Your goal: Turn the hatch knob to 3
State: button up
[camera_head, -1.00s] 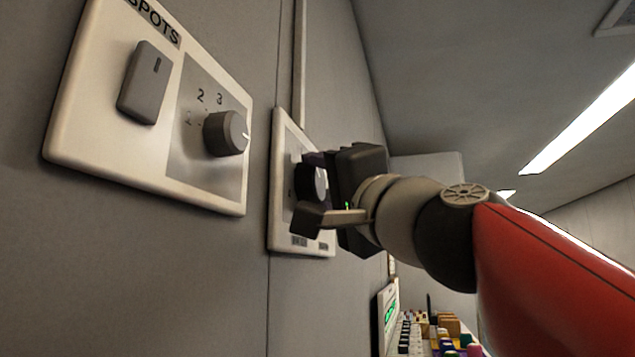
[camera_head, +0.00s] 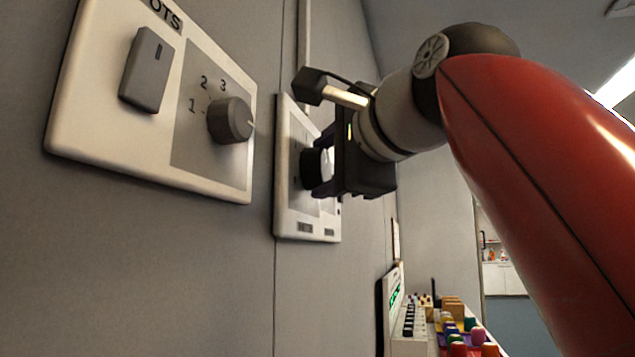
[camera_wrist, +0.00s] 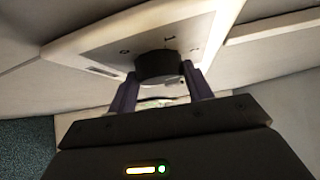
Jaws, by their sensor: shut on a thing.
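A dark round knob (camera_head: 310,168) stands out from the farther white wall plate (camera_head: 292,222). My gripper (camera_head: 325,164) is at this knob, with its fingers shut on the knob's sides. In the wrist view the knob (camera_wrist: 158,66) sits between the two purple-grey fingertips of my gripper (camera_wrist: 162,88). Marks on the grey face of the plate (camera_wrist: 105,58) are small, and I cannot tell which one the knob points at. The plate's lower labels are too small to read, and my gripper hides part of the plate.
A nearer white plate (camera_head: 110,150) on the left carries a rocker switch (camera_head: 147,70) and a grey knob (camera_head: 231,120) with numbers 1, 2 and 3 beside it. Below right is a counter with a keyboard-like panel (camera_head: 408,322) and several coloured items (camera_head: 465,335).

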jog(key=shift+m+g, duration=0.3)
dwell(0.6)
jog(key=o, duration=1)
jog(key=shift+c, duration=0.2)
jog(key=v, duration=0.7)
jog(key=shift+s+b, duration=0.35)
jog(key=shift+b, duration=0.05)
jog(key=shift+d+r, duration=0.1)
jog(key=shift+r, duration=0.05)
